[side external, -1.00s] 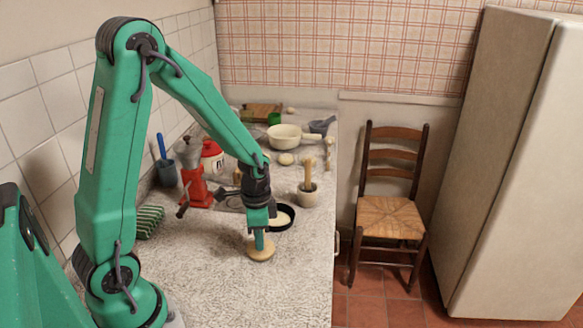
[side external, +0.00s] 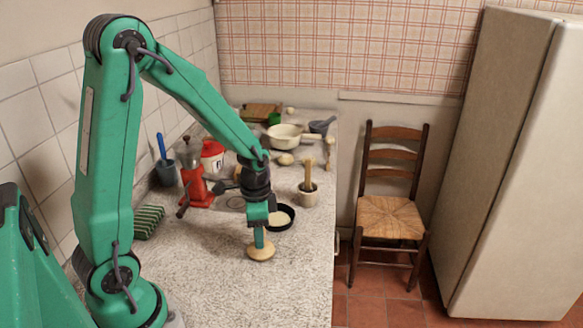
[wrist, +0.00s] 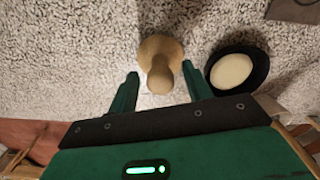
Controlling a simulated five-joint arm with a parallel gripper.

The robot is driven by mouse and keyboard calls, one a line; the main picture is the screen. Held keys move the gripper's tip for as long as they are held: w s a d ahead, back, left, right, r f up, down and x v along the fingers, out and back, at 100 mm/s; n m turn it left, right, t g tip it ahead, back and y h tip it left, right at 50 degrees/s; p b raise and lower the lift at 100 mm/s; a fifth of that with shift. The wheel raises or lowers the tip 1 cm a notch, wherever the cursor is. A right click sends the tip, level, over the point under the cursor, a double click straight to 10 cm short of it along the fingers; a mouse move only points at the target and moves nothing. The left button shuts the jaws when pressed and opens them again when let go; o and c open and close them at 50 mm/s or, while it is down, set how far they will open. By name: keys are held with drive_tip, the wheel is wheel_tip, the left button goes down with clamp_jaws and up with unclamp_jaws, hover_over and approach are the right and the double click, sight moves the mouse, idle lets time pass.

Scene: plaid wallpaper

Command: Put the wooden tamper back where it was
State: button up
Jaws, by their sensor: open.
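The wooden tamper (side external: 262,254) stands on the speckled counter, with a round pale base. In the wrist view the tamper (wrist: 160,62) shows a rounded knob pointing towards my camera. My gripper (side external: 259,238) is low over it in the side view. In the wrist view my gripper (wrist: 160,70) is open, with one green finger on each side of the tamper and visible gaps between. My fingers hide part of the tamper's upper end in the side view.
A black dish with pale contents (side external: 281,217) stands close behind the tamper. Behind are a pot with a wooden handle (side external: 308,195), a red grinder (side external: 196,188) and a white pan (side external: 285,136). A faint ring (side external: 236,203) marks the counter. The front counter is clear.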

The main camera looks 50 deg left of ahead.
wheel_tip(320, 180, up, 10)
drive_tip(key=shift+r, duration=0.15)
idle(0.4)
idle(0.5)
drive_tip(key=s+d+r+n+t, duration=0.5)
drive_tip(key=s+d+r+n, duration=0.1)
drive_tip(key=s+r, duration=0.3)
drive_tip(key=shift+s+r+t, duration=0.3)
drive_tip(key=shift+s, duration=0.2)
